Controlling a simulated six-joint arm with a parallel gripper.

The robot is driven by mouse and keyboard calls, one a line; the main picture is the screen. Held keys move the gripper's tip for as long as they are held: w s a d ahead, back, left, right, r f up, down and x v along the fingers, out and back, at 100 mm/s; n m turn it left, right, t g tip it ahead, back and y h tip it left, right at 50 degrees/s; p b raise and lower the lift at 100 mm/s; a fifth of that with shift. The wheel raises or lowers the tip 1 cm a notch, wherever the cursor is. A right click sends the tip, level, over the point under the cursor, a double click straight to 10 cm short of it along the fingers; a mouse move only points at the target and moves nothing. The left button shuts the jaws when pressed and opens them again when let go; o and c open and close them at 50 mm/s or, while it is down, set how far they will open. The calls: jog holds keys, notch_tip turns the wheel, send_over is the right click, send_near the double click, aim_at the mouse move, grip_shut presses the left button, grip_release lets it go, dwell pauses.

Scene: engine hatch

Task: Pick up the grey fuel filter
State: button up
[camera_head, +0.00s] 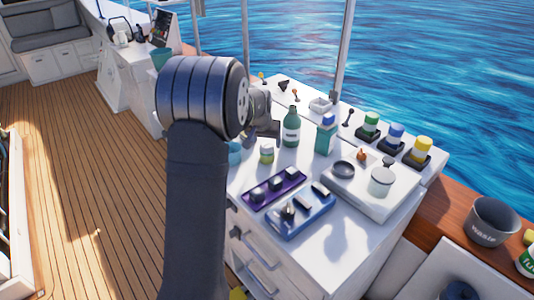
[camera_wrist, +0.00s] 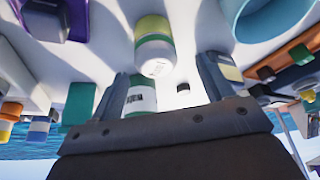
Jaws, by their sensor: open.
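A pale grey-white cylinder (camera_head: 381,181) stands upright on a white raised tray at the right of the counter. It may be the grey fuel filter, but I cannot tell for sure. My gripper (camera_head: 264,133) is well to its left, above the counter's left part, with the forearm partly hiding it. In the wrist view my gripper's two fingers (camera_wrist: 167,84) are apart, with nothing held. A small white-and-green can with a yellow-green lid (camera_wrist: 153,45) shows beyond the fingers; in the head view this can (camera_head: 266,154) stands just below my gripper.
A green bottle (camera_head: 291,130) and a teal container with a blue cap (camera_head: 326,135) stand close by. A purple tray (camera_head: 275,189) and a blue tray (camera_head: 301,218) hold small parts. Several coloured-top canisters line the right edge. A grey waste bin (camera_head: 492,222) is at far right.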

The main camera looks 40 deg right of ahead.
aim_at(266, 147)
jog(key=shift+s+x, duration=0.2)
jog(key=shift+x, duration=1.15)
jog(key=shift+s+x, duration=0.2)
jog(key=shift+x, duration=1.15)
jog(key=shift+a+f, duration=0.1)
jog(key=shift+a, duration=0.05)
jog(key=c, duration=1.2)
